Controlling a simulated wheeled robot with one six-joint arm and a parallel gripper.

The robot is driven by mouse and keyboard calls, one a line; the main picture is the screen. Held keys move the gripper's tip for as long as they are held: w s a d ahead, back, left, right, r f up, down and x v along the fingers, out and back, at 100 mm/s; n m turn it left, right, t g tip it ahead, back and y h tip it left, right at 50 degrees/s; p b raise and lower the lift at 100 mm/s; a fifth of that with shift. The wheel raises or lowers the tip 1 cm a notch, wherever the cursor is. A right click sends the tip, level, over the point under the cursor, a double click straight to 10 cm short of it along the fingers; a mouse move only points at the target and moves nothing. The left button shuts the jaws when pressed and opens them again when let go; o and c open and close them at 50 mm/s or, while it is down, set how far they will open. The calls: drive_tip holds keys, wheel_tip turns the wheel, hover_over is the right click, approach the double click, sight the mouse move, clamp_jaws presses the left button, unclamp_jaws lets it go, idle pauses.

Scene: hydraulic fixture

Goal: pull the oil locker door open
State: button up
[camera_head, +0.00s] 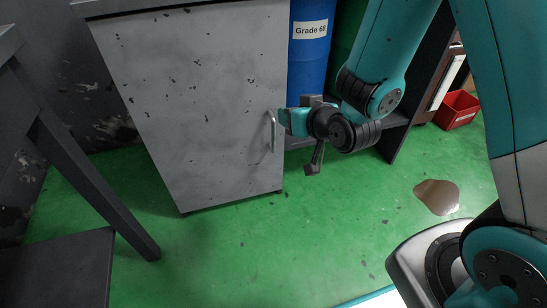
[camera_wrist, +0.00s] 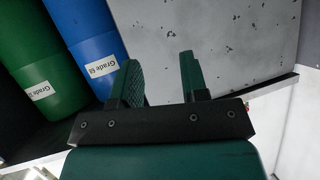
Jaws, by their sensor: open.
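The oil locker door (camera_head: 195,95) is a scuffed grey panel. It looks shut. Its vertical bar handle (camera_head: 272,132) is near the door's right edge. My gripper (camera_head: 283,121) is right beside the handle in the head view, with its teal fingers close to the bar. I cannot tell whether they touch it. In the wrist view my gripper (camera_wrist: 160,68) shows two fingers apart with nothing visible between them. The door also fills the upper right of that view (camera_wrist: 225,35). The handle cannot be made out there.
Blue (camera_head: 310,45) and green (camera_head: 347,40) drums stand on a dark rack right of the locker. A dark table (camera_head: 60,265) is at the left. A red bin (camera_head: 456,109) sits at the far right. A brown puddle (camera_head: 437,196) lies on the otherwise open green floor.

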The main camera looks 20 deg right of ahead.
sight(275, 133)
drive_tip(key=s+d+f+n+t+b, duration=0.1)
drive_tip(key=d+f+t+b, duration=0.1)
drive_tip(key=f+b, duration=0.55)
drive_tip(key=d+f+t+b, duration=0.1)
drive_tip(key=f+t+b, duration=0.25)
drive_tip(key=f, duration=0.65)
drive_tip(key=w+a, duration=0.1)
drive_tip(key=w, duration=0.4)
drive_tip(key=w+a, duration=0.1)
drive_tip(key=w, duration=0.5)
drive_tip(key=w+a, duration=0.1)
drive_tip(key=w, duration=0.4)
drive_tip(key=shift+w+f, duration=0.2)
drive_tip(key=shift+f, duration=0.1)
drive_tip(key=shift+c, duration=0.3)
clamp_jaws()
